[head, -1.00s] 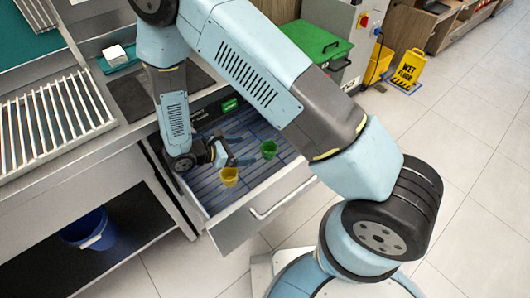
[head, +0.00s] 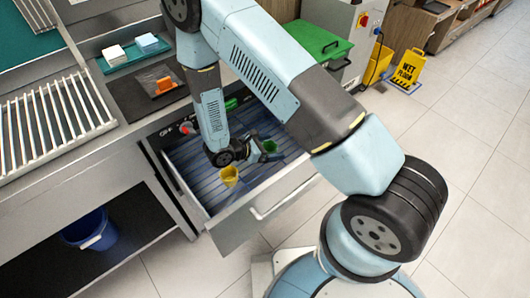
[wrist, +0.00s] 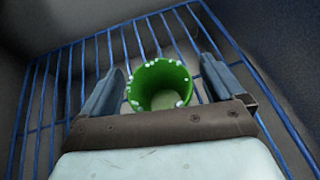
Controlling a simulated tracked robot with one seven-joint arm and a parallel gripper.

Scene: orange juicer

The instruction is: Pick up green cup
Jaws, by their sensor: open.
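The green cup (head: 270,146) stands in the open drawer (head: 200,192), at its right side in the head view. In the wrist view the green cup (wrist: 160,84) shows its open rim between the two fingers. My gripper (head: 266,147) is down in the drawer at the cup. In the wrist view my gripper (wrist: 158,80) is open, with one finger on each side of the cup and gaps visible. The lower part of the cup is hidden behind the gripper body.
A yellow cup (head: 229,176) stands in the drawer just left of the green cup. Blue bars (wrist: 70,75) line the drawer floor. The drawer walls are close around my gripper. A green lid (head: 316,42) sits behind the drawer. A blue bucket (head: 90,230) stands on the lower shelf.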

